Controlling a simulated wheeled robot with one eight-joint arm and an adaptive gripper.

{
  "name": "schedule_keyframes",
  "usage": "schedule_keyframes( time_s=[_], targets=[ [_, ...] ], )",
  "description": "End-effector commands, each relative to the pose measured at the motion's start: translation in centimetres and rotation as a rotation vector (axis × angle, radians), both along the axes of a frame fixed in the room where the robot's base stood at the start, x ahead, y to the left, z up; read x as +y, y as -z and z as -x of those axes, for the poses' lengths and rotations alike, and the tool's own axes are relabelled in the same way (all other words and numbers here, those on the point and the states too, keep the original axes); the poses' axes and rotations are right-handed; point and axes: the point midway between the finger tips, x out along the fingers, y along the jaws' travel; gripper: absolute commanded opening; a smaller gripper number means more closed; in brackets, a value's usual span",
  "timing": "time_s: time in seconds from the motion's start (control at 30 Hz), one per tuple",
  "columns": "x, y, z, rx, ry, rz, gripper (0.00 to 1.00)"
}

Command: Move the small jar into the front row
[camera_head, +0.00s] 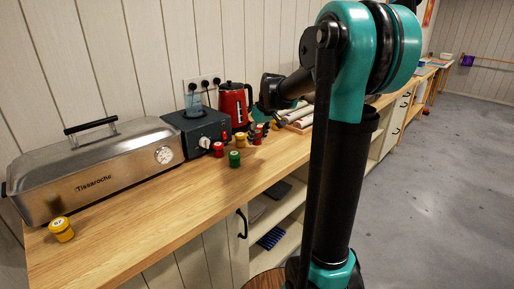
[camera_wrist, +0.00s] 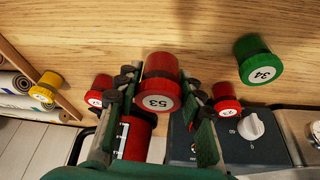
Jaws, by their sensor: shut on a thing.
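My gripper (camera_wrist: 160,92) is shut on a red jar (camera_wrist: 159,82) with a white lid marked 53, one finger on each side of it. In the wrist view, another red jar (camera_wrist: 97,91) stands to its left and a third red jar (camera_wrist: 225,99) to its right. A green jar (camera_wrist: 258,60) marked 34 stands farther right, nearer the top. In the head view, the green jar (camera_head: 234,158) and a red jar (camera_head: 218,149) stand on the counter left of my gripper. I cannot tell whether the held jar touches the counter.
A red kettle (camera_head: 232,104) and a dark box with a knob (camera_head: 197,128) stand behind the jars. A yellow jar (camera_wrist: 44,88) stands beside paper rolls (camera_wrist: 14,82). A steel roaster (camera_head: 95,165) and another yellow jar (camera_head: 61,229) are far left.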

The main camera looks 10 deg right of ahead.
Motion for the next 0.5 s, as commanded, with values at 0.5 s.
schedule_keyframes(
  time_s=[0.5],
  targets=[
    [0.0, 4.6, 0.0, 0.000, 0.000, 0.000, 0.08]
  ],
)
